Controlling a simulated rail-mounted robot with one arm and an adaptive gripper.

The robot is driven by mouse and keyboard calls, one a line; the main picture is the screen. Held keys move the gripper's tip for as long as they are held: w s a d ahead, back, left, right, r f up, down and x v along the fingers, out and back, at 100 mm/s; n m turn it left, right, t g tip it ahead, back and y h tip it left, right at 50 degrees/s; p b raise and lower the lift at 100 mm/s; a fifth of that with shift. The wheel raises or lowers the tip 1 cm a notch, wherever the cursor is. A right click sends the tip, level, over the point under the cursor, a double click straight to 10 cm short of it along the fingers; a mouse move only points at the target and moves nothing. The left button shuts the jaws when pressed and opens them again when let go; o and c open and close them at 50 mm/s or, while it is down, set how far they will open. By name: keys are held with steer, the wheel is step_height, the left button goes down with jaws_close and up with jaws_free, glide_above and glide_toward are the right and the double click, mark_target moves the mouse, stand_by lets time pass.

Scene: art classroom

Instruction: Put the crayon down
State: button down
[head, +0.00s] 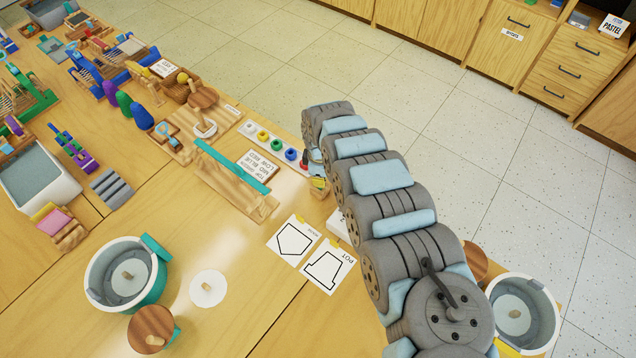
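My arm reaches up from the lower right in the head view, and its end is over the table edge near a strip of colored pots (269,142). My gripper (317,180) is small and mostly hidden by my own arm. Its fingers cannot be made out. Small red and yellow bits show around it, but I cannot tell whether any of them is the crayon or whether something is held. Two white cards with black outlines, a house card (293,240) and a pot card (328,266), lie on the table just below the gripper.
A wooden rack with a teal bar (232,166) and a lettered card (258,170) stand left of my gripper. A teal and white pot (150,278), a white knobbed lid (208,297) and a wooden lid (150,325) are nearer. Bare tabletop shows around (245,310).

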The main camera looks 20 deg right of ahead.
steer(key=shift+f, duration=0.2)
steer(key=c, duration=1.2)
jaws_free()
steer(key=shift+c, duration=0.2)
steer(key=shift+r, duration=0.1)
step_height(320, 180, up, 12)
steer(key=p, duration=0.2)
steer(key=shift+r+p, duration=0.1)
steer(key=shift+p, duration=0.2)
